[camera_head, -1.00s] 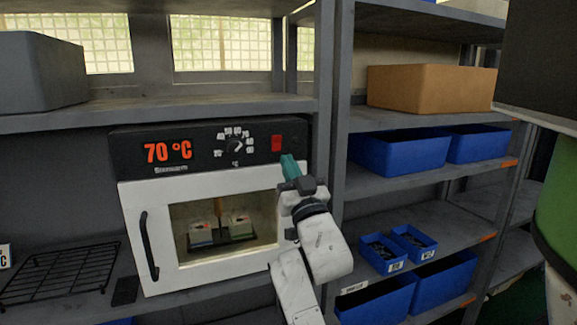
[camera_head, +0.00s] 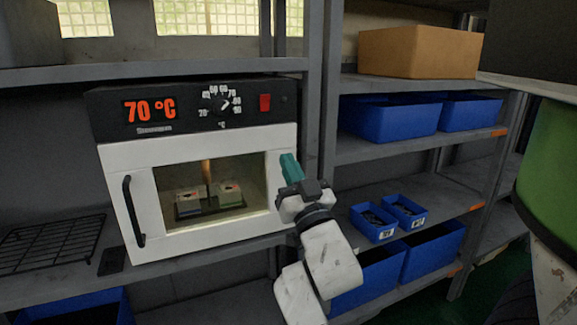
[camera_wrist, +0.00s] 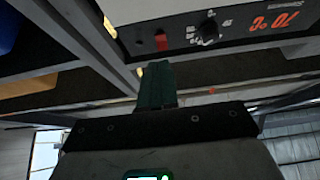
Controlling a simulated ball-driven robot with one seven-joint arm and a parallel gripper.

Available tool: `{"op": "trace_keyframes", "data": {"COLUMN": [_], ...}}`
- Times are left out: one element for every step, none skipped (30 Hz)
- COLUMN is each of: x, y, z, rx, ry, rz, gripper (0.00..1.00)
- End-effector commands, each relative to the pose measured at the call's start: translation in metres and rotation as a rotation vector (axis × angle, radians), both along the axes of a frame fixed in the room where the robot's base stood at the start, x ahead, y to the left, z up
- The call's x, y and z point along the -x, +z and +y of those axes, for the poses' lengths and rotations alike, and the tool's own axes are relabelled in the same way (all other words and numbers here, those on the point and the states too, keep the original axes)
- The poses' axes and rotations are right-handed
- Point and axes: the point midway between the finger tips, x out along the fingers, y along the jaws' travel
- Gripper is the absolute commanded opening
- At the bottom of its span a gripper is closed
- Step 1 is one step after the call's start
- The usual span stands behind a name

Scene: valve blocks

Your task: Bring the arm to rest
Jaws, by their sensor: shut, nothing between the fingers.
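My gripper (camera_head: 290,167) is in front of the right edge of a white oven (camera_head: 200,140) in the head view. Its teal fingers are together and hold nothing. In the wrist view the shut fingers (camera_wrist: 156,84) point toward the shelf frame, near the oven's control panel (camera_wrist: 240,30). The oven door is closed, with a black handle (camera_head: 134,210) on its left. Two valve blocks (camera_head: 210,195) sit on a dark tray behind the window. The display reads 70 °C, and the dial (camera_head: 225,105) and red switch (camera_head: 265,102) are to its right.
A shelf post (camera_head: 322,90) stands just right of the oven. Blue bins (camera_head: 390,120) and small blue boxes (camera_head: 375,222) fill the right shelves, with a cardboard box (camera_head: 420,50) above. A black wire rack (camera_head: 50,243) lies left of the oven. A green cylinder (camera_head: 550,170) is at far right.

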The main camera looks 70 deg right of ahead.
Motion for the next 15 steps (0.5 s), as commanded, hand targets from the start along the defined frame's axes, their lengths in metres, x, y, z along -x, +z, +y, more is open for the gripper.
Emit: {"op": "trace_keyframes", "data": {"x": [-0.0001, 0.0000, 0.0000, 0.0000, -0.0001, -0.0001, -0.0001, -0.0001, -0.0001, -0.0001, -0.0001, -0.0001, -0.0003, -0.0029, -0.0075], "y": [0.0001, 0.0001, 0.0001, 0.0001, 0.0000, 0.0000, 0.0000, 0.0001, 0.0001, 0.0001, 0.0001, 0.0001, -0.0001, -0.0031, -0.0097], "z": [-0.0001, -0.0002, -0.0002, -0.0002, -0.0002, -0.0002, -0.0002, -0.0003, -0.0003, -0.0003, -0.0003, -0.0003, -0.0003, 0.0000, 0.0005], "rx": [0.000, 0.000, 0.000, 0.000, 0.000, 0.000, 0.000, 0.000, 0.000, 0.000, 0.000, 0.000, -0.001, -0.014, -0.042], "ry": [0.000, 0.000, 0.000, 0.000, 0.000, 0.000, 0.000, 0.000, 0.000, 0.000, 0.000, 0.000, 0.000, 0.004, 0.011], "rz": [0.000, 0.000, 0.000, 0.000, 0.000, 0.000, 0.000, 0.000, 0.000, 0.000, 0.000, 0.000, 0.001, 0.011, 0.030], "gripper": [0.00, 0.00, 0.00, 0.00, 0.00, 0.00, 0.00, 0.00, 0.00, 0.00, 0.00, 0.00, 0.00, 0.00, 0.00]}}
